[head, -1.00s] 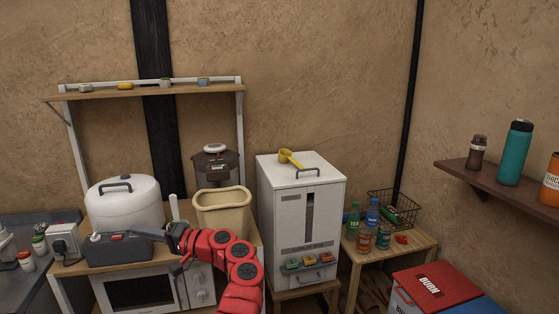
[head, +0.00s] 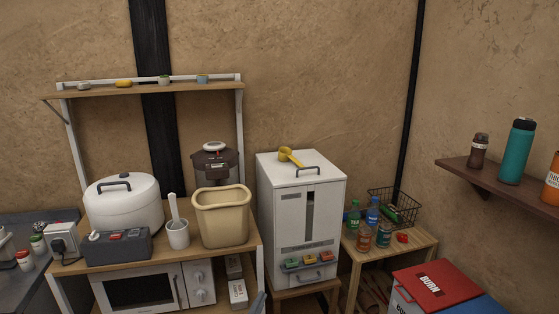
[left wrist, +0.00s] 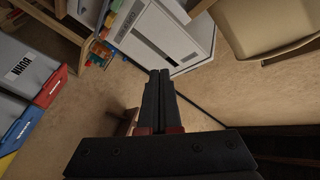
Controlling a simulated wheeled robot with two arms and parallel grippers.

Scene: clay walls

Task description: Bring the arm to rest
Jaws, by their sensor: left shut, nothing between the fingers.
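My left gripper (left wrist: 159,76) shows in the left wrist view, its two dark fingers together with nothing between them. It is in free space, apart from the furniture and bins. In the head view my red left arm is out of sight; a small grey-blue piece at the bottom edge cannot be made out clearly. My right gripper is in neither view.
The white dispenser (head: 300,225) stands beside a beige bin (head: 222,217), a rice cooker (head: 123,205) and a microwave (head: 140,290). Bottles and a wire basket (head: 397,205) sit on a small table. A red-lidded bin (head: 430,281) and wall shelf (head: 500,183) are at right.

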